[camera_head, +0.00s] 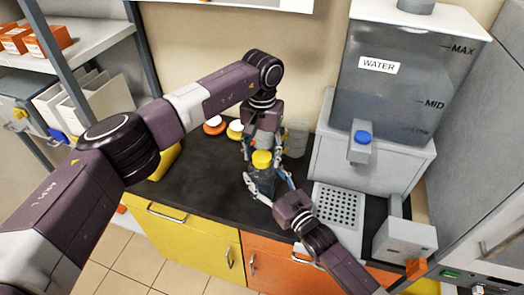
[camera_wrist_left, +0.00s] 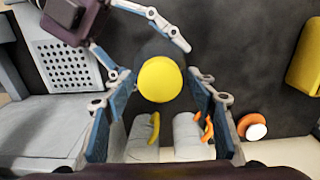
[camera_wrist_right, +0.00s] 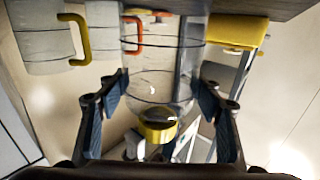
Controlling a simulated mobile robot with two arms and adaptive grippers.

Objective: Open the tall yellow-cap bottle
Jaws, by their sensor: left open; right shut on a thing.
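The tall bottle (camera_head: 262,182) stands on the dark counter (camera_head: 205,190), upright as far as I can see. Its yellow cap (camera_head: 262,158) is on top and also shows in the left wrist view (camera_wrist_left: 160,79). My right gripper (camera_head: 268,190) is shut on the bottle's body from the front right. In the right wrist view the clear body (camera_wrist_right: 158,85) lies between its fingers. My left gripper (camera_wrist_left: 160,92) points down over the cap, open, with a finger on each side and visible gaps to the cap.
A water dispenser (camera_head: 392,85) with a blue tap button stands at the right, with a perforated drip tray (camera_head: 338,205) below. Behind the bottle are grey cups with yellow (camera_wrist_left: 140,138) and orange (camera_wrist_left: 190,138) handles. An orange-and-white round item (camera_wrist_left: 254,128) lies nearby.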

